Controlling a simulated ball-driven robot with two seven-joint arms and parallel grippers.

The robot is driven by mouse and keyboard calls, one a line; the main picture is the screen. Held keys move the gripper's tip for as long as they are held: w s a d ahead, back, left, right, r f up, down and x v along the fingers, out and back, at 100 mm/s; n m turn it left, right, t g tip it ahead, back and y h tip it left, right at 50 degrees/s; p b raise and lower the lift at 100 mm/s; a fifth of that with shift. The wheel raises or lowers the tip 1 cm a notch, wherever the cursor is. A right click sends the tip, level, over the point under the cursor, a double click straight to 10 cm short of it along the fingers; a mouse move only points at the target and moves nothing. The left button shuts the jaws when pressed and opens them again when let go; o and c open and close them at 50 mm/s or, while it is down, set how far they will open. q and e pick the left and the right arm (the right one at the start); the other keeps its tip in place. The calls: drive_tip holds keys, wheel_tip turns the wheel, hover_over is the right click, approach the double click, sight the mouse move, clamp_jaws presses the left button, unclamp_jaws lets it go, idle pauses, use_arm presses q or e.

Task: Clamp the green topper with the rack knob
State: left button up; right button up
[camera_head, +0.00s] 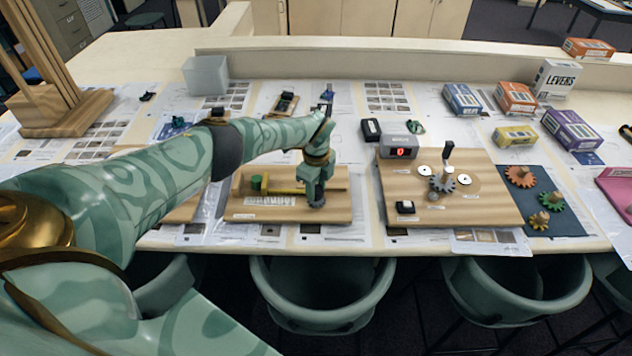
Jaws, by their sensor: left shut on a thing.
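The green topper (257,182) is a small green cylinder near the left end of a wooden board (240,216). A yellow rack (285,191) lies along the board, to the right of the topper. I cannot tell whether the rack touches the topper. My left gripper (316,196) points down over the right part of the board. It is shut on the dark rack knob (317,204), which it partly hides. My right gripper is not in view.
Right of this board stands another wooden board (385,178) with a grey gear (442,183), a black-handled lever and a red display. Coloured gears lie on a dark mat (572,213). Boxes stand at the back right. Chairs (322,300) line the table's front edge.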

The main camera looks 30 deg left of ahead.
use_arm(q)
drive_tip(key=n+p, duration=0.1)
drive_tip(key=n, duration=0.3)
drive_tip(key=shift+r+n+p, duration=0.1)
drive_tip(key=shift+n+p, duration=0.25)
drive_tip(key=shift+n, duration=0.05)
idle(0.4)
drive_tip(key=o, duration=1)
wheel_tip(320, 180, up, 10)
drive_tip(key=p, duration=0.7)
wheel_tip(320, 180, up, 6)
hover_over(316, 189)
drive_tip(key=shift+r+p, duration=0.1)
drive_tip(key=shift+p, duration=0.25)
